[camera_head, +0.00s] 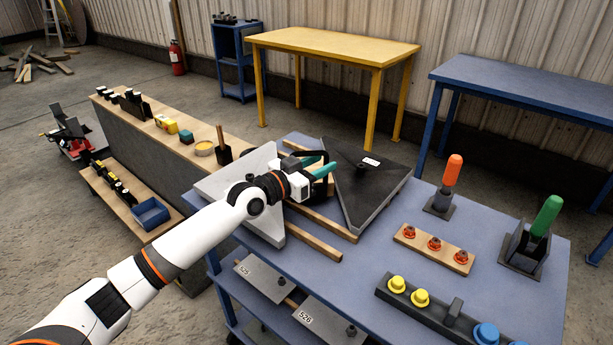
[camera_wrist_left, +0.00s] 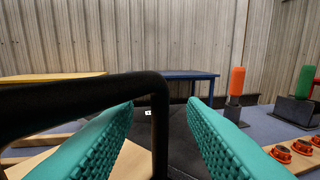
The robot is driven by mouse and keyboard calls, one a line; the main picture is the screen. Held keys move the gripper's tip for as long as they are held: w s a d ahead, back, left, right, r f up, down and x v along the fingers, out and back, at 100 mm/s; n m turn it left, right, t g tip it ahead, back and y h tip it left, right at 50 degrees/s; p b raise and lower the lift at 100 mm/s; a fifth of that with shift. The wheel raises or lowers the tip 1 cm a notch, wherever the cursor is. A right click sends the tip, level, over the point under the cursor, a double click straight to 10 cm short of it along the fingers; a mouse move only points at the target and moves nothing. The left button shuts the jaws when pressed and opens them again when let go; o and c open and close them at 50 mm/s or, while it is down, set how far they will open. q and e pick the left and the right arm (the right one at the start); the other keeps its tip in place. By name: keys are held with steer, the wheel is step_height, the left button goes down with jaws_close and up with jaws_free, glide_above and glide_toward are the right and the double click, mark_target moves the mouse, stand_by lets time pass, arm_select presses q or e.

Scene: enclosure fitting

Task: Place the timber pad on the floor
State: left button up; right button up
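My left gripper (camera_head: 322,170) is over the blue bench, with its teal fingers apart. In the left wrist view the open fingers (camera_wrist_left: 160,108) have a black loop handle (camera_wrist_left: 85,92) in front of and between them; I cannot tell if they touch it. A light wooden surface (camera_wrist_left: 128,160) lies below the handle and looks like the timber pad. In the head view it is mostly hidden by the gripper. The concrete floor (camera_head: 50,255) shows left of the benches. My right gripper is not in view.
A dark triangular plate (camera_head: 372,190) and a pale grey plate (camera_head: 215,185) lie on wooden strips on the blue bench (camera_head: 345,285). Orange and green handles (camera_head: 453,170) stand at the right. A long low shelf (camera_head: 185,165) stands left; open floor lies beyond it.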

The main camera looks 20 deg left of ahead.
arm_select(q)
steer(key=shift+c, duration=0.4)
jaws_close()
stand_by(1.0)
steer(key=shift+r, duration=0.2)
